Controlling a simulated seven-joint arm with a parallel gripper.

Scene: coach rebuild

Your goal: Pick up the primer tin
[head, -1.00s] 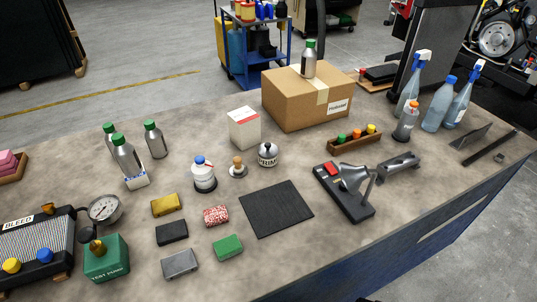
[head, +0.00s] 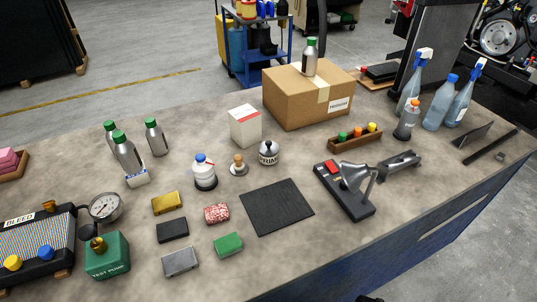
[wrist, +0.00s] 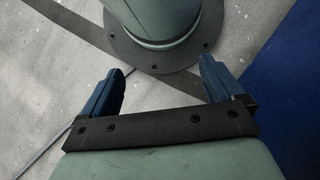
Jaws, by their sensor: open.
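The primer tin (head: 268,153) is a small round silver tin with a dark cap and a label reading "PRIM". It stands upright on the workbench (head: 300,255), behind the black mat and right of a small wooden-knobbed stamp. My gripper (wrist: 163,85) shows only in the wrist view. Its two blue fingers are wide apart with nothing between them. It is over the floor near my own base, away from the tin. The tin is not in the wrist view.
A white carton (head: 245,127) stands close behind the tin, and a cardboard box (head: 300,100) is further back. The stamp (head: 239,167) and a white bottle (head: 204,172) are to the left. The black mat (head: 277,207) lies bare in front. A black-based device (head: 345,192) is to the right.

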